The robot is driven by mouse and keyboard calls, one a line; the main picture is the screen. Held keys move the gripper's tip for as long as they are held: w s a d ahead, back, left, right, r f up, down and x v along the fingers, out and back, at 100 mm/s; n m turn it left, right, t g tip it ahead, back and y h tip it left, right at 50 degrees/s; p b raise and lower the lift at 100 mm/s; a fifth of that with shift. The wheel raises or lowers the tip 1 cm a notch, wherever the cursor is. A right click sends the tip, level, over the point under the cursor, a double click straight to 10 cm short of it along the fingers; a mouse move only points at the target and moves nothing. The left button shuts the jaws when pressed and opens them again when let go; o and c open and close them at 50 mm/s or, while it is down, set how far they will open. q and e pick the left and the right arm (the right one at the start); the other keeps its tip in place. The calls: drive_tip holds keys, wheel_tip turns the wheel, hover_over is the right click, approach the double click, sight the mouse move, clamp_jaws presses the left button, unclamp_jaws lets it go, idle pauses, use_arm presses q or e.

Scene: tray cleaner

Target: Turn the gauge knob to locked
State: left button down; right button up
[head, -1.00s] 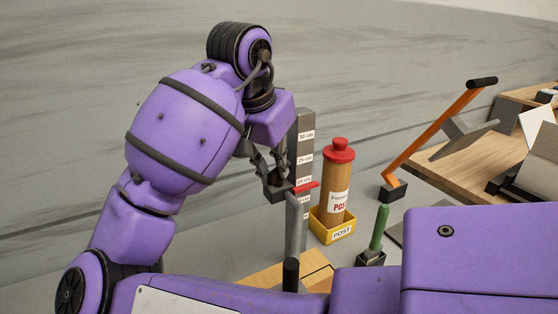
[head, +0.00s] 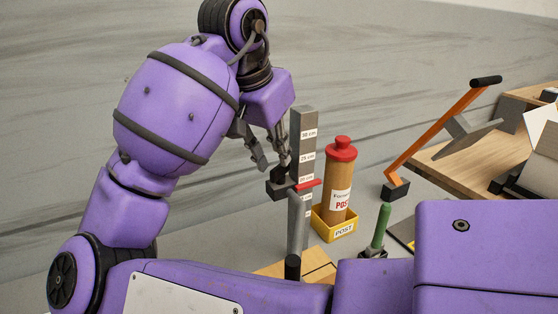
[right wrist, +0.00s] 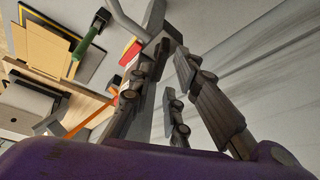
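The gauge is a grey upright post (head: 303,130) with white centimetre labels, right of centre in the head view. A dark slider block (head: 279,188) with a red lever-like knob (head: 309,184) sits partway up it; the knob points right. My right gripper (head: 272,164) is just above and left of the slider, its fingers spread and nothing seen between them. In the right wrist view its open fingers (right wrist: 172,88) flank the grey post, with the slider near the top. I cannot tell whether a finger touches the slider. My left gripper is not in view.
A brown tube with a red cap (head: 341,150) stands in a yellow POST tray (head: 320,225) right of the gauge. A grey pipe (head: 293,225) stands before the post.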

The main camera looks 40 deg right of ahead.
drive_tip(key=v, duration=0.8)
drive_tip(key=shift+a+r, duration=0.15)
drive_tip(key=shift+r, duration=0.15)
drive_tip(key=shift+o, duration=0.5)
drive_tip(key=shift+s, duration=0.1)
